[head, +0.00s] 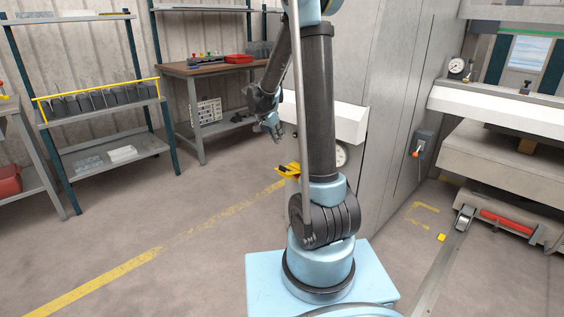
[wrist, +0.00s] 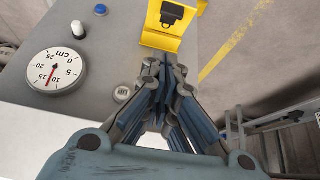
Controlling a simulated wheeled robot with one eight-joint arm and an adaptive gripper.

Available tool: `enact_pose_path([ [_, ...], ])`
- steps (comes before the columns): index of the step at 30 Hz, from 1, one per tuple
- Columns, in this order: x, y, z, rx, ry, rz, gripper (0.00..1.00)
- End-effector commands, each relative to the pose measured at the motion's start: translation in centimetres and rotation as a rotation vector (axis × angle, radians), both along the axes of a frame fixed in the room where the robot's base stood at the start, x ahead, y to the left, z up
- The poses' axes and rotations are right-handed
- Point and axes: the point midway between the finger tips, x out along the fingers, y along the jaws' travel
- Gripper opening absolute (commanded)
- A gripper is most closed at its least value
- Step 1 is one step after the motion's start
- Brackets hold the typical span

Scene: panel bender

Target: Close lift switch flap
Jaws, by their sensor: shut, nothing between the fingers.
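The yellow flap (wrist: 178,42) is at the top of the wrist view, with a black piece (wrist: 172,14) on it. It sticks out at the edge of a grey control panel (wrist: 100,60). In the head view the yellow part (head: 289,171) juts from the side of the machine, left of my arm. My gripper (wrist: 163,64) is shut and empty, its fingertips just below the flap's lower edge; I cannot tell whether they touch. In the head view my gripper (head: 276,134) is above the yellow part. The flap's hinge is not clear.
The panel carries a round dial marked cm (wrist: 55,71), a blue button (wrist: 100,10) and a small round labelled button (wrist: 122,93) left of my fingers. A workbench (head: 205,68) and shelves (head: 100,105) stand behind. The floor at left is clear.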

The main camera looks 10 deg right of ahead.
Motion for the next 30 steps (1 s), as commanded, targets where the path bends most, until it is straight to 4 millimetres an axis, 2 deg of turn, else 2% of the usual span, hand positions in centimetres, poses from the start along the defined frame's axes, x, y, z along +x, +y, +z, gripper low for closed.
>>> enact_pose_path([
  [5,1.1,0.2,-0.8,-0.003,-0.015,-0.022,0.0],
  [11,1.6,-0.4,-2.2,-0.003,-0.016,-0.025,0.0],
  [30,4.0,-3.7,-10.0,-0.003,-0.015,-0.022,0.0],
])
